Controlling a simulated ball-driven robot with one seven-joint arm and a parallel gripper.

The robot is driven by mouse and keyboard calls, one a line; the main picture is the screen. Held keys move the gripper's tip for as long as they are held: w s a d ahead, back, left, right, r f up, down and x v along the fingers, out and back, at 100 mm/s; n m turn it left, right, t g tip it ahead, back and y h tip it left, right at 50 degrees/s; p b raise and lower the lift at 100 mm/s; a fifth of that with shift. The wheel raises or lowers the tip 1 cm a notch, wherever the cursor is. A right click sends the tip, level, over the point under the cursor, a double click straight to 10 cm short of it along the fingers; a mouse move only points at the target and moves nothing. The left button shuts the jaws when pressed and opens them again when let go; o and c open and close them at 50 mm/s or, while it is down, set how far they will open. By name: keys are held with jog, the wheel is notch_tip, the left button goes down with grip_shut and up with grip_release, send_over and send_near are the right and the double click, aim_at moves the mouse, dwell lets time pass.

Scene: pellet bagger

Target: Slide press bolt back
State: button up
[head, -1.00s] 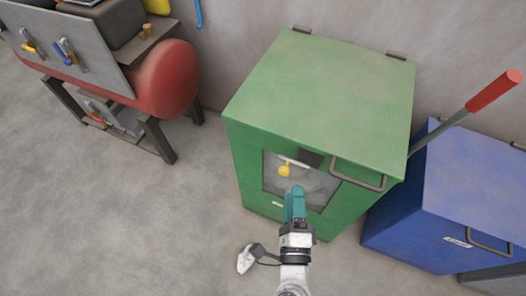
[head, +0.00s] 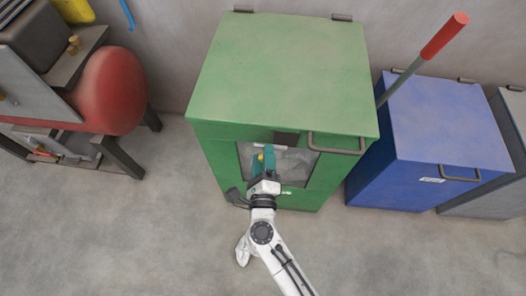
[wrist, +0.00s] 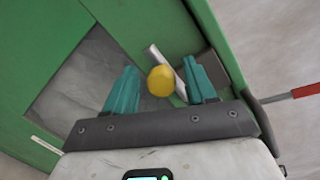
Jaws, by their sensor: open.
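The press bolt is a thin silver rod (wrist: 163,60) with a round yellow knob (wrist: 160,81), on the front of the green press (head: 283,70). A dark plate (wrist: 212,70) sits beside the rod's right end. My gripper (head: 264,152) is at the press front, its teal fingers open. In the wrist view the knob shows between the two fingers, nearer the middle of the gap, and no finger visibly touches it. In the head view the fingers hide most of the knob and rod. I cannot tell how deep the knob sits between the fingers.
A grey window panel (wrist: 88,78) lies behind the bolt. A bar handle (head: 337,148) juts from the lid's front edge. A blue bin (head: 437,125) and a red-gripped lever (head: 443,38) stand to the right. A red tank (head: 104,92) is at left. The floor in front is open.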

jog(key=shift+w, duration=0.9)
grip_shut()
